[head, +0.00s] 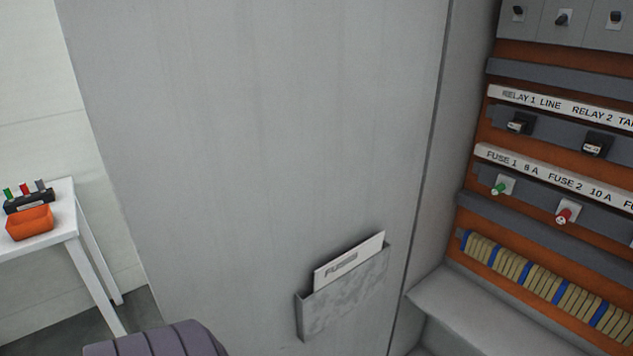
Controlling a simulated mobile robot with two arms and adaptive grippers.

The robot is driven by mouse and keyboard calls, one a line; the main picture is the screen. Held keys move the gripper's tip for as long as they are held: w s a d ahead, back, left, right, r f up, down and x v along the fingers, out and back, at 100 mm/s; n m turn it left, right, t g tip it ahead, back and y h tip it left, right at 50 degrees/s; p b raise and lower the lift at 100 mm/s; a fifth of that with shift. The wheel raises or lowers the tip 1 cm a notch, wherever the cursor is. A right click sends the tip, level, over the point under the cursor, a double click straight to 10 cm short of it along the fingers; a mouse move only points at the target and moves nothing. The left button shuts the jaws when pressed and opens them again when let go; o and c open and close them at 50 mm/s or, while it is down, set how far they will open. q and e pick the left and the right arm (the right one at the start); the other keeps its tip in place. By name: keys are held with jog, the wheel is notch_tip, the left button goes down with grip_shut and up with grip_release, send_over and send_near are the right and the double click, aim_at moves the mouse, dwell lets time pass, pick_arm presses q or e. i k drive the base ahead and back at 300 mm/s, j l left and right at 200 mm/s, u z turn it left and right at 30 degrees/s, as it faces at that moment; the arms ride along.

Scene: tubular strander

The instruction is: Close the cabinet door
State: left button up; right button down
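The cabinet door (250,140) is a large grey panel standing open and filling the middle of the head view. Its inner face shows, with a metal pocket (345,297) holding a white card marked "FUSES" (350,262). The door meets the cabinet (455,130) along a dark vertical gap at the right. The cabinet interior is exposed to the right. Neither of my grippers shows. A dark ribbed rounded part at the bottom left edge looks like part of my arm.
Inside the cabinet are relays, a green fuse (498,189), a red fuse (563,216) and a row of terminals (540,280). A white table (62,222) at the left holds an orange bin (30,223) and a dark rack (28,202) with coloured pieces.

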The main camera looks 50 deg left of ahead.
aim_at(247, 148)
jog(key=k+j+z, duration=0.1)
jog(key=k+j, duration=0.6)
jog(key=k, duration=0.3)
jog(key=k+j+z, duration=0.1)
jog(key=j, duration=0.8)
jog(key=k+j+z, duration=0.15)
jog(key=j, duration=0.3)
jog(key=i+j, duration=0.15)
jog(key=j, duration=0.2)
jog(key=i+j, duration=0.15)
jog(key=j, duration=0.2)
jog(key=i+j+z, duration=0.1)
jog(key=j, duration=0.25)
